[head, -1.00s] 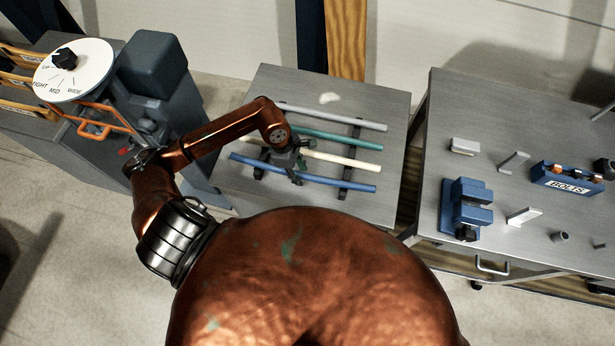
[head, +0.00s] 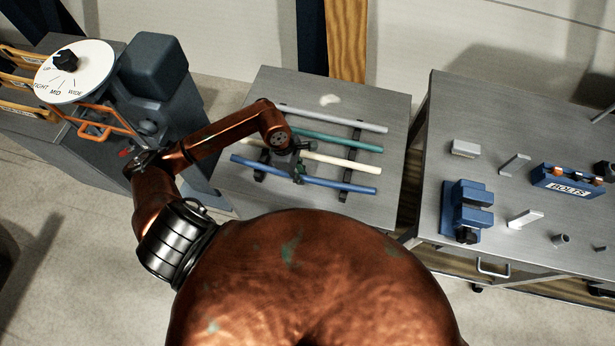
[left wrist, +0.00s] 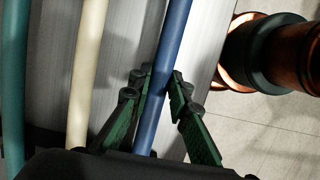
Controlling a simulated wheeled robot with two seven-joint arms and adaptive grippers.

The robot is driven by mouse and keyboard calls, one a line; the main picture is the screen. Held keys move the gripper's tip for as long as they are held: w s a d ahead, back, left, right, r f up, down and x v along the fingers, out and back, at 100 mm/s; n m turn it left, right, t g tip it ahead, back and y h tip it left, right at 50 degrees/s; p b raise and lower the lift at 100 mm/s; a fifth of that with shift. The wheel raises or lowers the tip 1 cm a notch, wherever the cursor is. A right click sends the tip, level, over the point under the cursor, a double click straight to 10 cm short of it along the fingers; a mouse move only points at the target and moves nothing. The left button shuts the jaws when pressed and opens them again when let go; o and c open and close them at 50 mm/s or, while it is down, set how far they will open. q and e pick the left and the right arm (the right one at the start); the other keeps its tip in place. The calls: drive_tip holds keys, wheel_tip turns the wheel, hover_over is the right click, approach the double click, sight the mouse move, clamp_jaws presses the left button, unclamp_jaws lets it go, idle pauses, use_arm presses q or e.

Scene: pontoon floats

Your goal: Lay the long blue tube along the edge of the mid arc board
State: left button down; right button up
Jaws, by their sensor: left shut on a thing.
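The long blue tube (head: 335,184) lies nearest me in a row of tubes on dark rests on a grey table. My left gripper (head: 298,174) is over its middle. In the left wrist view the green fingers of the left gripper (left wrist: 163,88) stand on both sides of the blue tube (left wrist: 176,38) and are shut on it. I cannot tell whether the tube is clear of its rests. Several yellow boards (head: 18,80) stand at the far left; their labels are too small to read, so I cannot tell which is mid. My right gripper is not in view.
Cream (head: 355,162), teal (head: 360,146) and grey (head: 350,122) tubes lie close behind the blue one. A grey machine (head: 155,75) with a TIGHT-MID-WIDE dial (head: 85,70) stands left of the table (head: 390,205). A second table (head: 450,120) at right holds a blue vise (head: 468,205) and a bolts box (head: 568,180).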

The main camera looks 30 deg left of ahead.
use_arm(q)
drive_tip(key=shift+r, duration=0.1)
drive_tip(key=shift+r+p, duration=1.55)
drive_tip(key=shift+r, duration=1.85)
